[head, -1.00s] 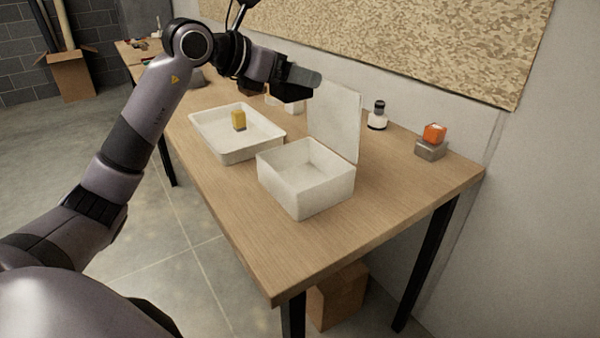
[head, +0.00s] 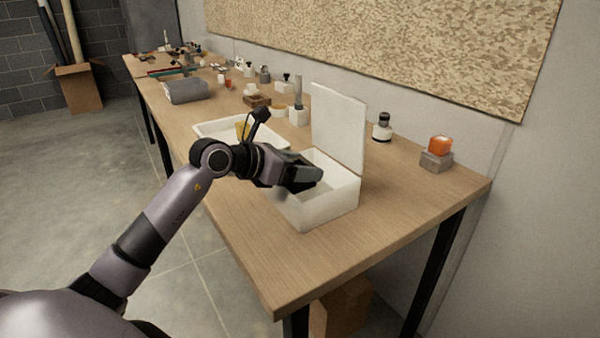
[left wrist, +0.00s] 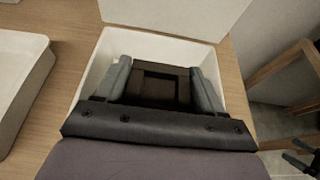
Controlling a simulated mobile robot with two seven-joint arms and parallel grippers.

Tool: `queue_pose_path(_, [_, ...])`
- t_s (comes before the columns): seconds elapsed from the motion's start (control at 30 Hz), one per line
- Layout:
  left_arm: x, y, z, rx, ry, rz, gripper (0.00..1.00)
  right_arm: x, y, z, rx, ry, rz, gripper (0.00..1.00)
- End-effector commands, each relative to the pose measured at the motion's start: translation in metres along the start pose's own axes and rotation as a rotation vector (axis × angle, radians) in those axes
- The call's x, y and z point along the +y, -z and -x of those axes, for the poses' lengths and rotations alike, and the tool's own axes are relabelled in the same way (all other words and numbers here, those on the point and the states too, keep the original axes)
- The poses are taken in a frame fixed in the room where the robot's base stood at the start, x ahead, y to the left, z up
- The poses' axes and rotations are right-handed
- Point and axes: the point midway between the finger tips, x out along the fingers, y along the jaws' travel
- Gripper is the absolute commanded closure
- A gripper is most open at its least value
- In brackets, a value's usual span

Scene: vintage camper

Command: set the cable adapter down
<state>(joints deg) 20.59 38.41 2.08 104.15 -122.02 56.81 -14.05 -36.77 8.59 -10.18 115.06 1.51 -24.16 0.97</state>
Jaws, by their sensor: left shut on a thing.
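My left gripper (head: 305,180) is over the open white box (head: 335,205), with its fingertips at or just inside the opening. In the left wrist view its two grey fingers (left wrist: 160,85) stand apart over the box, shut on a dark piece with a square recess between them. I take this piece to be the cable adapter (left wrist: 160,72), seen only in part. In the head view the fingers hide it. I cannot tell if it touches the box floor.
The box's raised lid (head: 338,128) stands behind the opening. A white tray (head: 215,126) with a yellow block (head: 242,130) is to the left. An orange cube on a grey block (head: 437,160) and a black-and-white bottle (head: 382,128) are to the right. The table's front right is clear.

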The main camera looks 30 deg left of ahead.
Motion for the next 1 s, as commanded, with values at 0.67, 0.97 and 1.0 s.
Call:
queue_pose_path(0.67, [0.000,0.022,-0.009,-0.002,-0.001,-0.001,0.72,0.001,-0.005,-0.005,-0.002,-0.001,-0.005,0.02])
queue_pose_path(0.97, [0.000,0.026,-0.010,0.004,0.001,0.000,0.06,0.000,-0.002,-0.005,0.002,0.001,-0.007,0.02])
queue_pose_path(1.0, [0.000,0.026,-0.010,0.004,0.001,0.000,0.06,0.000,-0.001,-0.005,0.002,0.001,-0.007,0.02])
